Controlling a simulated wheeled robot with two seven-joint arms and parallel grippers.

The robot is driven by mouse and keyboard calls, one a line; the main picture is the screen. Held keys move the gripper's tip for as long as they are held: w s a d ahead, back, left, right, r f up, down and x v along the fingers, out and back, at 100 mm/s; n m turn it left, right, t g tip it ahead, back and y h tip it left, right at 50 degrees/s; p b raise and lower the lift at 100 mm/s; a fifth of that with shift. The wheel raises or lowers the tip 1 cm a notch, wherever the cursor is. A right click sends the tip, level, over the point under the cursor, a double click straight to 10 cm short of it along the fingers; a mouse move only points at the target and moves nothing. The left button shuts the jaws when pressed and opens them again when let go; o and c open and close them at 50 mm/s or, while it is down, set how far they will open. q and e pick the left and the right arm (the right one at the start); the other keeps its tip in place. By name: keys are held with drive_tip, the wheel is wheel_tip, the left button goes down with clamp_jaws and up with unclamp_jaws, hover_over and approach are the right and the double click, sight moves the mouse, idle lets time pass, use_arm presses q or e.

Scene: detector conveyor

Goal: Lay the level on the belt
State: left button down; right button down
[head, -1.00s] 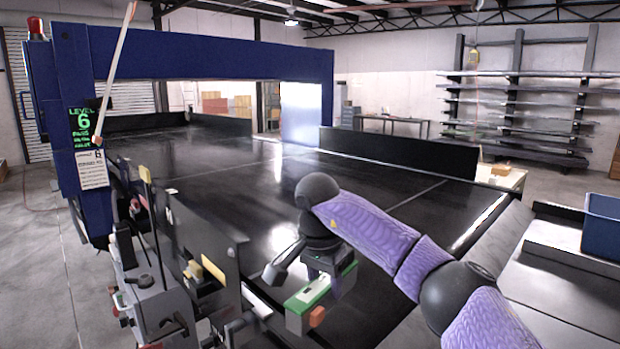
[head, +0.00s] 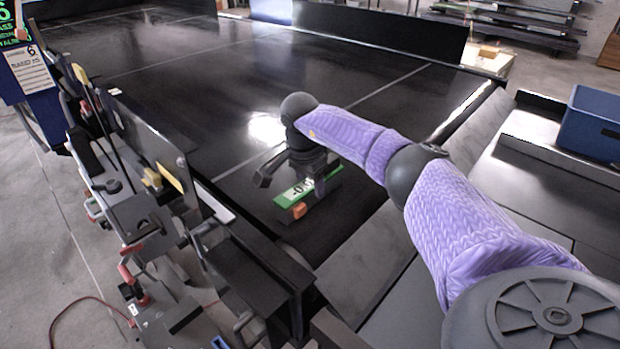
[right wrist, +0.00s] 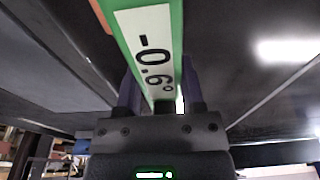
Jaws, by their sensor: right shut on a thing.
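My left gripper is not in view.
A metal side frame with brackets and clamps (head: 165,195) lines the belt's left edge. A blue bin (head: 592,125) stands on the grey surface at right. A black barrier (head: 385,38) stands across the far edge. The belt's middle is clear.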

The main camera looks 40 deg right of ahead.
sight(305, 186)
drive_tip(key=shift+f, duration=0.1)
drive_tip(key=shift+c, duration=1)
unclamp_jaws()
wheel_tip(305, 186, up, 12)
drive_tip(key=a, duration=0.1)
drive_tip(key=shift+a+b, duration=0.3)
drive_tip(key=shift+a, duration=0.05)
